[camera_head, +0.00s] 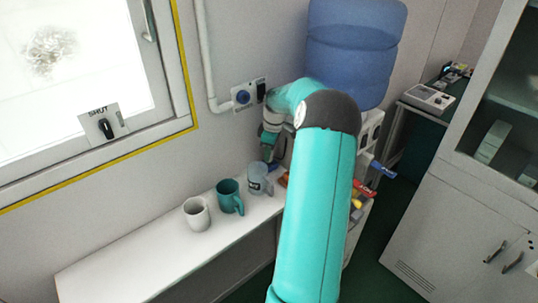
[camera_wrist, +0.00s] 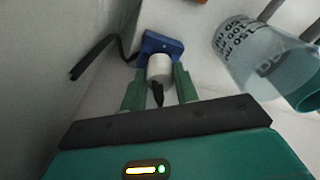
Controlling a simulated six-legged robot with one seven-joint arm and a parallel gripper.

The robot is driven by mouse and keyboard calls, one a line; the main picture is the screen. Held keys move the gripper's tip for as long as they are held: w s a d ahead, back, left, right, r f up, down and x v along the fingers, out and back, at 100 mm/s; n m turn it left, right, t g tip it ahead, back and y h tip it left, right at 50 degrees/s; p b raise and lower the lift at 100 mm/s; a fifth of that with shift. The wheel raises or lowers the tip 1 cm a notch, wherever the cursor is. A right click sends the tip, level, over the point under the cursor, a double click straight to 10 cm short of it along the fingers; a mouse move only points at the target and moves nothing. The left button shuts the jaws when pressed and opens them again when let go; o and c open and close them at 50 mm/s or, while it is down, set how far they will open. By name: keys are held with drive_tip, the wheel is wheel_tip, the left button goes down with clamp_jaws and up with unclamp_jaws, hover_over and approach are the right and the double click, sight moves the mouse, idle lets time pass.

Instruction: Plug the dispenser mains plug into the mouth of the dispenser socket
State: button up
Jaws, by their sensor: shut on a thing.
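The dispenser mains plug appears to be the white round body (camera_wrist: 159,69) between my green fingertips in the wrist view, with a short black tail towards my palm. My gripper (camera_wrist: 158,86) is shut on it. A blue block (camera_wrist: 161,43) sits right at its far end; I cannot tell whether it is part of the plug or a holder. In the head view my gripper (camera_head: 269,151) is low over the white bench by the wall, with the plug mostly hidden. A wall plate above it has a round blue socket (camera_head: 243,97) and a black fitting (camera_head: 261,90).
A clear cup (camera_head: 260,180), a teal mug (camera_head: 229,197) and a pale mug (camera_head: 196,214) stand on the bench (camera_head: 130,262). The water dispenser bottle (camera_head: 355,50) stands right, partly behind my arm. A black cable (camera_wrist: 95,72) runs along the wall side.

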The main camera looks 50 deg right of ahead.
drive_tip(key=s+a+r, duration=1)
drive_tip(key=r, duration=0.1)
drive_tip(key=w+a+r+m+t+y, duration=0.3)
drive_tip(key=w+a+m+t+y, duration=0.25)
drive_tip(key=a+m+t, duration=0.2)
drive_tip(key=s+d+r+m+t+h, duration=0.3)
drive_tip(key=d+r+m+t+h, duration=0.5)
drive_tip(key=m+h, duration=0.3)
drive_tip(key=shift+s+d+m+t+h, duration=0.2)
drive_tip(key=shift+s+m+t+h, duration=0.2)
drive_tip(key=shift+h, duration=0.25)
drive_tip(key=shift+a+x, duration=0.2)
drive_tip(key=shift+x, duration=1.25)
drive_tip(key=shift+a+x, duration=0.15)
drive_tip(key=shift+x, duration=1.3)
